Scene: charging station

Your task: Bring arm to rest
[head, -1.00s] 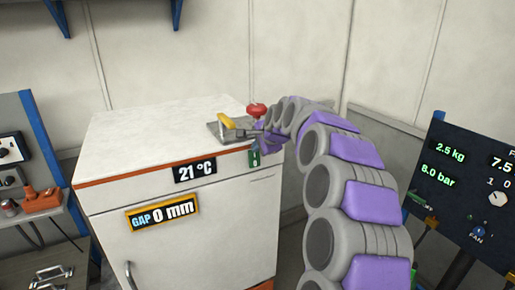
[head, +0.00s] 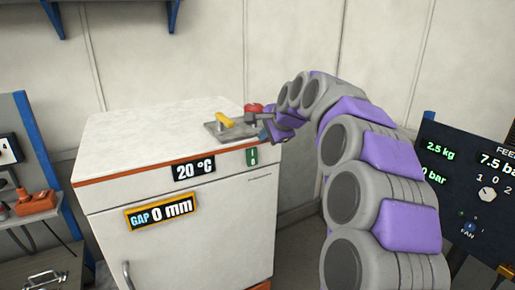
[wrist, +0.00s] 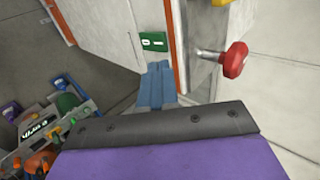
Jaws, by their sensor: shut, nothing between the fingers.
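My arm arches in from the right in the head view. My gripper (head: 269,131) is at the cabinet's top right front corner, close to a red knob (head: 254,107) and a metal plate with a yellow handle (head: 225,119). In the wrist view my gripper's blue fingers (wrist: 157,84) are together and empty, below a green label (wrist: 153,41) on the cabinet. The red knob (wrist: 234,60) shows to their right, apart from them. Whether the gripper touches the cabinet cannot be told.
The white cabinet (head: 160,130) has its door shut; its displays read 20 °C and GAP 0 mm. A dark control panel (head: 465,185) stands at right. A bench with an orange device (head: 35,201) stands at left. Bare wall and some floor lie right of the cabinet.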

